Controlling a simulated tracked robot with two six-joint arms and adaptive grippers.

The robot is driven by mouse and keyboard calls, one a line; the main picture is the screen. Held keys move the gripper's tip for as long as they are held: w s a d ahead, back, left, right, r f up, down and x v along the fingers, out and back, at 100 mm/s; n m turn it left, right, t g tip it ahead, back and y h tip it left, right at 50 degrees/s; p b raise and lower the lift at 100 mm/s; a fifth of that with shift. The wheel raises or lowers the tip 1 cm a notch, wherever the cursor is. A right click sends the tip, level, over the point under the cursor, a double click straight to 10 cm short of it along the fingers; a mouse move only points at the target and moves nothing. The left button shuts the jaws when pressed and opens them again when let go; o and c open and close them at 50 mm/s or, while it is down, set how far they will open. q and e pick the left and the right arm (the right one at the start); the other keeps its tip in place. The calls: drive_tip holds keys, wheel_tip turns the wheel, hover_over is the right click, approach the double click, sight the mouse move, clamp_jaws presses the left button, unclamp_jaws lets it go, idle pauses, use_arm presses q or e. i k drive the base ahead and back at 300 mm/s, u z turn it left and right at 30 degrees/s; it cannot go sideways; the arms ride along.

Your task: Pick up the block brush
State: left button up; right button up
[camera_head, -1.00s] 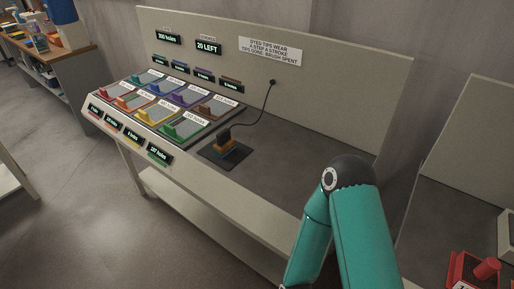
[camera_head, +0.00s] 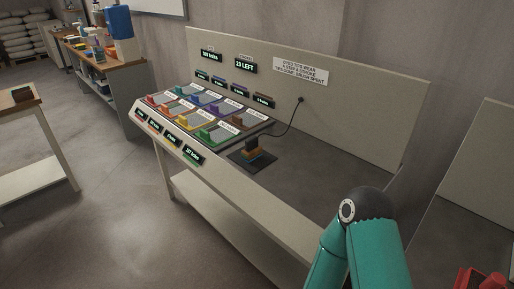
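The block brush (camera_head: 251,148) stands on a dark square pad (camera_head: 240,160) on the bench, right of the coloured trays. It has a dark top and an orange-brown lower part. A black cord (camera_head: 290,127) runs from it to the bench's back panel. My teal right arm comes in at the lower right, in front of the bench, with its elbow nearest the bench. Neither gripper shows in the view. The brush is apart from my arm.
Several coloured trays (camera_head: 187,124) fill the bench's left part, with labels along the front edge. The bench top (camera_head: 320,182) right of the brush is clear. A wooden table (camera_head: 22,106) stands at the left. A red object (camera_head: 482,280) shows at the lower right.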

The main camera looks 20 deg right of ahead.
sight(252, 151)
drive_tip(key=u, duration=0.05)
drive_tip(key=i, duration=0.9)
drive_tip(key=z, duration=0.2)
drive_tip(key=k, duration=0.9)
drive_tip(key=u, duration=0.15)
drive_tip(key=i, duration=0.6)
